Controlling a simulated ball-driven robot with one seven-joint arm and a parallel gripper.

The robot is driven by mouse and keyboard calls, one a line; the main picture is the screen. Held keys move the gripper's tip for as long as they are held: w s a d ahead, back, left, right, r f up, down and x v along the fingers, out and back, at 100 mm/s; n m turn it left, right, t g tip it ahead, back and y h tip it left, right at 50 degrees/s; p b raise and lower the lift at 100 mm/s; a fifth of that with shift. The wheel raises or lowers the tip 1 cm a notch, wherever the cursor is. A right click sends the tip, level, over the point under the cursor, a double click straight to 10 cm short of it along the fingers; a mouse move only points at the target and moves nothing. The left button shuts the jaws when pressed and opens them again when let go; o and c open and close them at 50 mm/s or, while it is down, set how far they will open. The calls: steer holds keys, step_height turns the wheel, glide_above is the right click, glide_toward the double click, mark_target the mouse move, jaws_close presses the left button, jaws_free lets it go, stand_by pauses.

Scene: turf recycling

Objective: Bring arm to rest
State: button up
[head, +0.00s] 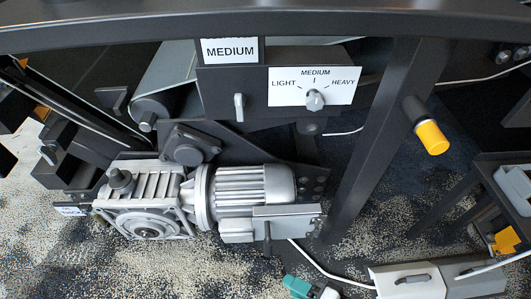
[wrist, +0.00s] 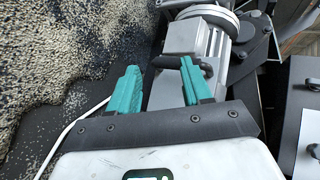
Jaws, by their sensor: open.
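My gripper shows in the wrist view (wrist: 160,82) with its two teal fingers spread apart and nothing between them. Beyond the fingers is a grey motor (wrist: 195,38). No object is held, and the fingers look apart from the motor.
A dark panel above the motor carries a selector knob (head: 315,99) marked LIGHT, MEDIUM and HEAVY. A slanted dark post (head: 368,150) and a yellow-ended handle (head: 432,138) are to the right. A white cable (head: 318,264) runs near my gripper. Speckled carpet (head: 210,265) lies below.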

steer(key=d+r+n+g+h, duration=0.1)
steer(key=d+r+n+h, duration=0.35)
steer(key=d, duration=0.45)
steer(key=d+r+n+g+h, duration=0.1)
steer(key=d+r+n+h, duration=0.2)
steer(key=d+r+h, duration=0.45)
steer(key=s+d+f+g+y+p, duration=0.1)
steer(key=s+d+f+g+p, duration=0.25)
steer(key=s+f, duration=0.5)
step_height(320, 180, up, 39)
steer(key=s+p, duration=0.2)
steer(key=p, duration=3.4)
steer(key=shift+s+a+r+g+p, duration=0.15)
steer(key=shift+s+a+g+p, duration=0.05)
steer(key=shift+g+p, duration=0.15)
steer(key=shift+m, duration=0.25)
